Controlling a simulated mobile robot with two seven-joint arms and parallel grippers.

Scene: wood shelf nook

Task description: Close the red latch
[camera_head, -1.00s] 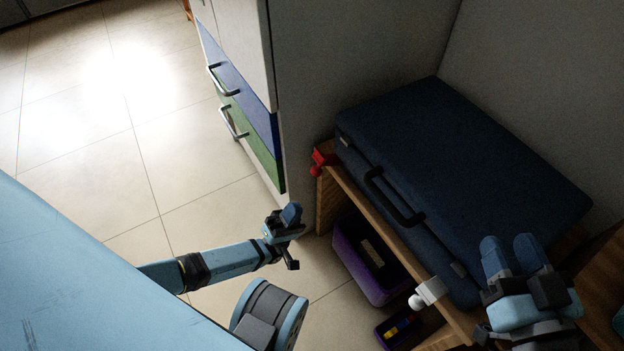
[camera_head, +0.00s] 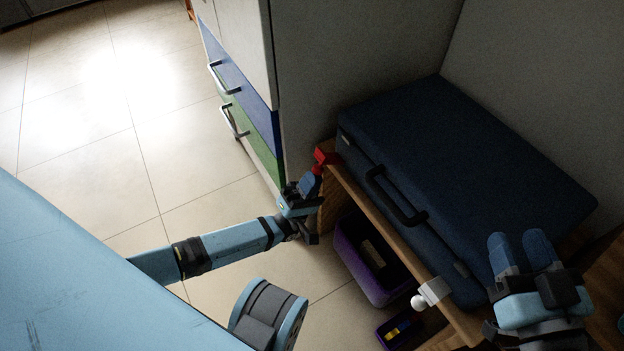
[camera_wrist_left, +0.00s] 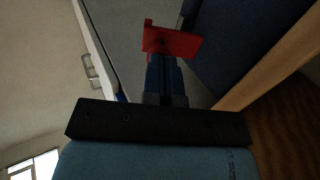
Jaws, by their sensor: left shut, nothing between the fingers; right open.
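The red latch (camera_head: 325,156) sits at the far left front corner of the wooden shelf, beside the blue suitcase (camera_head: 460,170). It also shows at the top middle of the left wrist view (camera_wrist_left: 172,41). My left gripper (camera_head: 311,182) is shut and empty, its fingertips at the latch and seemingly touching it. The fingertips hide part of the latch. My right gripper (camera_head: 522,250) is open above the near right end of the suitcase. A white latch (camera_head: 430,293) with a round knob is on the near part of the shelf front.
A cabinet with blue and green drawers (camera_head: 240,115) stands left of the shelf, its handles sticking out. A purple bin (camera_head: 366,280) is under the shelf top, with a small purple tray (camera_head: 399,331) nearer. The tiled floor at left is clear.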

